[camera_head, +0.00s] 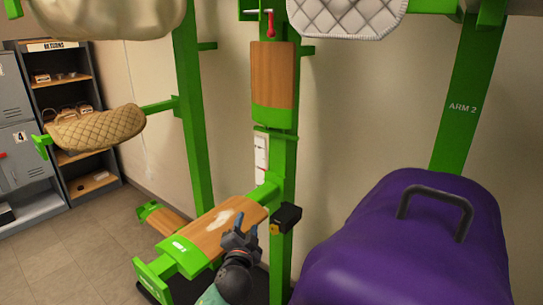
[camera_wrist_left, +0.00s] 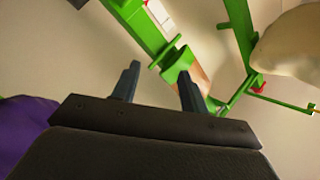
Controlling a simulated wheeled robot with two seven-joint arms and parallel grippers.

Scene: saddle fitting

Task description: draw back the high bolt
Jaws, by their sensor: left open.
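A red bolt-like handle (camera_head: 270,22) hangs near the top of the central green post, on a green crosspiece at the picture's upper edge. A small red part also shows in the left wrist view (camera_wrist_left: 260,87); I cannot tell for sure that it is the same handle. My left gripper (camera_head: 239,236) is low, over the near end of the wood-topped lower arm and well below the red handle. In the left wrist view its two fingers (camera_wrist_left: 158,82) stand apart with nothing between them, and green framework lies beyond. My right gripper is not in view.
A purple covered form (camera_head: 400,250) with a black handle fills the lower right. A black box (camera_head: 286,217) sits on the post beside my gripper. A wooden panel (camera_head: 272,75) is on the post below the red handle. Padded pieces (camera_head: 348,15) overhang at the top.

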